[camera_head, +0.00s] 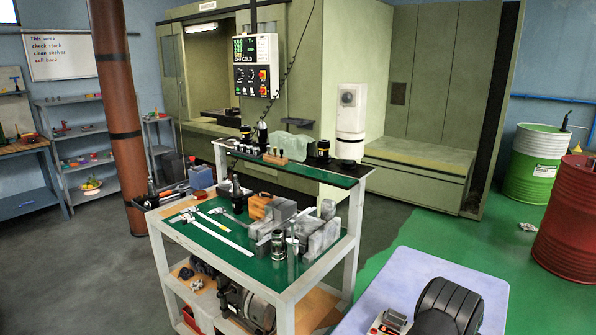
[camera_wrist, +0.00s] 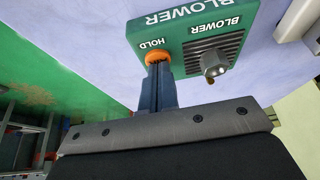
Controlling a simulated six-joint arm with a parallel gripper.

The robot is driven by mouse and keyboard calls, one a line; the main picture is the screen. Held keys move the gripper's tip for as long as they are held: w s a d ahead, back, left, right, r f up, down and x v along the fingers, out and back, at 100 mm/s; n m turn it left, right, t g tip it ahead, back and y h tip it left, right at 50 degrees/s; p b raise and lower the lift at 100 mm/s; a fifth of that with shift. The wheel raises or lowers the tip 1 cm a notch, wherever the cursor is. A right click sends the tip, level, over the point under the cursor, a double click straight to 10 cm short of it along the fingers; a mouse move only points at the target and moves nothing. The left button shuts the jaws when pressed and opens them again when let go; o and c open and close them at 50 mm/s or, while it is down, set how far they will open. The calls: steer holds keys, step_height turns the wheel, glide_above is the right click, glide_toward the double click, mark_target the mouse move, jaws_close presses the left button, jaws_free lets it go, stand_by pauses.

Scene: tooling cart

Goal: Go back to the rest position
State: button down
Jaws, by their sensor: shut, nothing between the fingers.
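My gripper (camera_wrist: 160,78) shows in the wrist view as two dark blue-grey fingers, shut together and empty. Its tips overlap the orange ring or button (camera_wrist: 158,57) beside the word HOLD on a green panel marked BLOWER (camera_wrist: 150,36). I cannot tell whether the tips touch it. A toggle switch (camera_wrist: 213,65) stands on the panel right of the fingers. In the head view the gripper's fingers cannot be made out; a dark rounded body, probably part of my arm, is at the bottom right.
A pale lavender tabletop (camera_head: 408,262) lies at the lower right, with a small box with red parts (camera_head: 388,324) on it. Left of it is the tooling cart (camera_head: 192,240), crowded with calipers and metal blocks. Red (camera_head: 572,230) and green (camera_head: 535,165) drums stand at the right.

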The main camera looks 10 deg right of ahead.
step_height(320, 180, up, 22)
steer(key=m+g+y, duration=0.3)
steer(key=m, duration=1.4)
steer(key=shift+w+d, duration=0.35)
step_height(320, 180, down, 8)
steer(key=n+t+h, duration=0.1)
steer(key=n, duration=0.8)
steer(key=shift+w+d+t+h, duration=0.15)
steer(key=shift+w+t+h, duration=0.15)
steer(key=shift+t, duration=0.1)
